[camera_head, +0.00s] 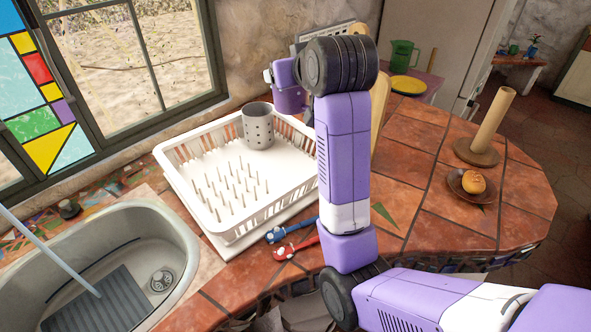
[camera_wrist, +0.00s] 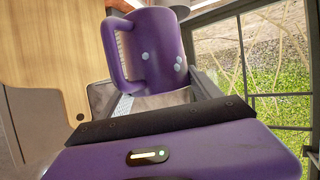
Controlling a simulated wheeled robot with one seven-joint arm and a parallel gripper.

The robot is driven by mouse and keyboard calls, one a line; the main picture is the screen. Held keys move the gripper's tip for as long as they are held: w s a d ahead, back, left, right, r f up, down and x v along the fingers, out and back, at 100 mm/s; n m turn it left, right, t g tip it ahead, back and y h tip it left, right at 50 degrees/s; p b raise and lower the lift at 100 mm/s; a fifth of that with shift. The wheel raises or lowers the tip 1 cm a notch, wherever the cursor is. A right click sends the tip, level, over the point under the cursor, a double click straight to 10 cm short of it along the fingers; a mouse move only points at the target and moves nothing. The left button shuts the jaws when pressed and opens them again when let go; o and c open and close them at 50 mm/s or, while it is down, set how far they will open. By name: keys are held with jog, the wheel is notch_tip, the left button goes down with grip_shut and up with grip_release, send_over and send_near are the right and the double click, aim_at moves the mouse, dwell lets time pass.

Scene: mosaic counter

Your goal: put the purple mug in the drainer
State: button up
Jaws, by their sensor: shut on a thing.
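The purple mug (camera_wrist: 155,50) shows in the wrist view with small pale dots on its side and its handle toward the left. My gripper (camera_wrist: 150,92) is shut on it, though the exact contact is partly hidden by the hand. The drainer (camera_head: 272,211) is a white slatted rack with pegs on the counter, left of my arm. Its peg area is clear. A grey perforated cup (camera_head: 258,127) stands in its back part.
The sink (camera_head: 185,245) is left of the drainer. A blue utensil (camera_head: 291,230) and a red one (camera_head: 296,247) lie by its front. A paper-roll stand (camera_head: 491,125) and a plate with a bun (camera_head: 473,182) are at right. A window is behind.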

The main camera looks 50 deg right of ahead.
jog(key=shift+f, duration=0.35)
notch_tip(320, 180, down, 19)
jog(key=shift+f, duration=0.1)
jog(key=shift+f, duration=0.1)
dwell(0.3)
jog(key=o, duration=1.7)
jog(key=shift+f, duration=0.1)
jog(key=shift+c, duration=0.2)
jog(key=shift+s+r, duration=0.1)
jog(key=shift+r, duration=0.1)
jog(key=b+v, duration=0.1)
jog(key=v, duration=1)
jog(key=shift+s, duration=0.25)
jog(key=shift+s+a+r, duration=0.1)
jog(key=shift+s+r, duration=0.05)
